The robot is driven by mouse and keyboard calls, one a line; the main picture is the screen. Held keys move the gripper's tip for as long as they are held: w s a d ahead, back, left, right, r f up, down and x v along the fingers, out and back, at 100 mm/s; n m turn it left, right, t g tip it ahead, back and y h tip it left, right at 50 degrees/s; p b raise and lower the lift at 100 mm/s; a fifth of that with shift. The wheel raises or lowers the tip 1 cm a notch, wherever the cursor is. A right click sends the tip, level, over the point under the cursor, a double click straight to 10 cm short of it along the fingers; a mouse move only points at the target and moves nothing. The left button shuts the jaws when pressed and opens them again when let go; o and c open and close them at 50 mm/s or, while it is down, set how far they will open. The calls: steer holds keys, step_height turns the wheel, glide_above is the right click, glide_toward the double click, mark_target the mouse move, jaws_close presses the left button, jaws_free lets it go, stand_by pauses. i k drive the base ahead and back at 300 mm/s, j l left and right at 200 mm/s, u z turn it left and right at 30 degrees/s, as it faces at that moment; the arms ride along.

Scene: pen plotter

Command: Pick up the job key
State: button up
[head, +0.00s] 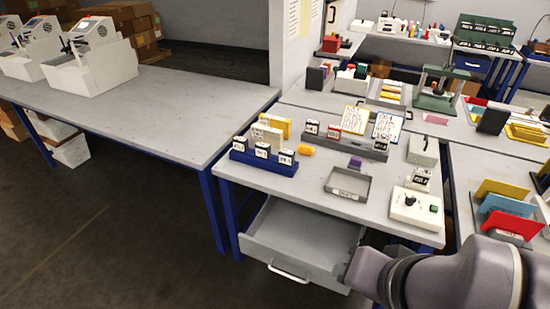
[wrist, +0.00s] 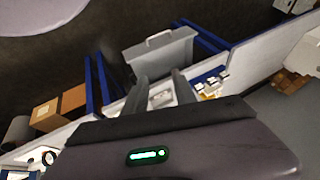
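I cannot tell for sure which object is the job key.
The drawer sticks out from the table front and looks empty. A control box (head: 415,208) stands at the table's front right. Coloured panels (head: 505,205) stand at the right. The long bench (head: 165,110) is mostly clear.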

mark_target(241, 144)
steer(key=i+j+z, duration=0.25)
steer(key=j+z, duration=0.25)
steer(key=j, duration=0.55)
steer(key=j+z, duration=0.5)
steer(key=j, duration=0.55)
steer(key=k+j+z, duration=0.1)
steer(key=j+z, duration=0.4)
steer(key=j, duration=0.6)
steer(key=i+j+z, duration=0.2)
steer(key=j, duration=0.15)
steer(key=i+j+z, duration=0.2)
steer(key=j, duration=0.2)
steer(key=j+z, duration=0.2)
steer(key=j, duration=0.2)
steer(key=i+j+z, duration=0.2)
steer(key=j, duration=0.25)
steer(key=k+l, duration=0.05)
steer(key=k, duration=0.05)
